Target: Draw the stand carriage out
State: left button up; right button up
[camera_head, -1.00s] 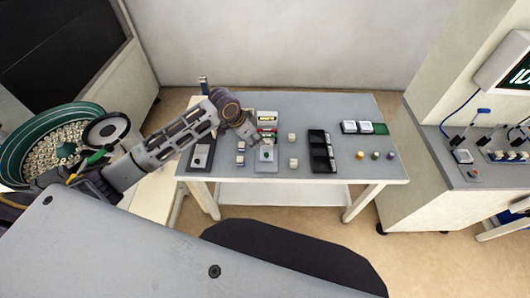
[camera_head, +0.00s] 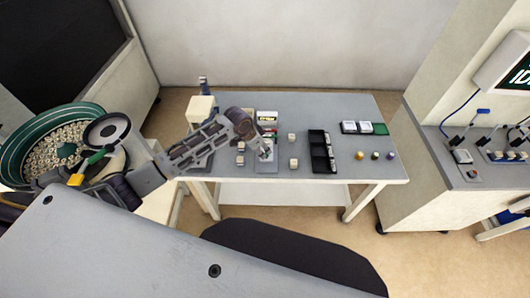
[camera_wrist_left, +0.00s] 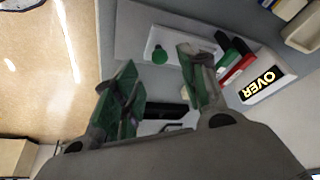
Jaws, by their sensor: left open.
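The stand (camera_wrist_left: 135,30) is a grey base plate carrying a white carriage (camera_wrist_left: 175,38) with a round green knob (camera_wrist_left: 160,54), seen in the left wrist view. My left gripper (camera_wrist_left: 158,66) is open, with its two green-padded fingers to either side of the knob in that view. I cannot tell whether a finger touches the knob. In the head view my left gripper (camera_head: 264,152) is over the stand on the table and hides most of it. My right gripper is not in view.
A box labelled "OVER" (camera_wrist_left: 262,84) stands close beside the stand, with red and green pieces near it. On the table (camera_head: 345,105) are small pale blocks (camera_head: 293,163), a black tray (camera_head: 321,152) and coloured knobs (camera_head: 375,155). A green bowl feeder (camera_head: 25,140) is at left.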

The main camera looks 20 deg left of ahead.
aim_at(266, 154)
pick_arm(q)
jog(key=shift+x, duration=2.35)
grip_shut()
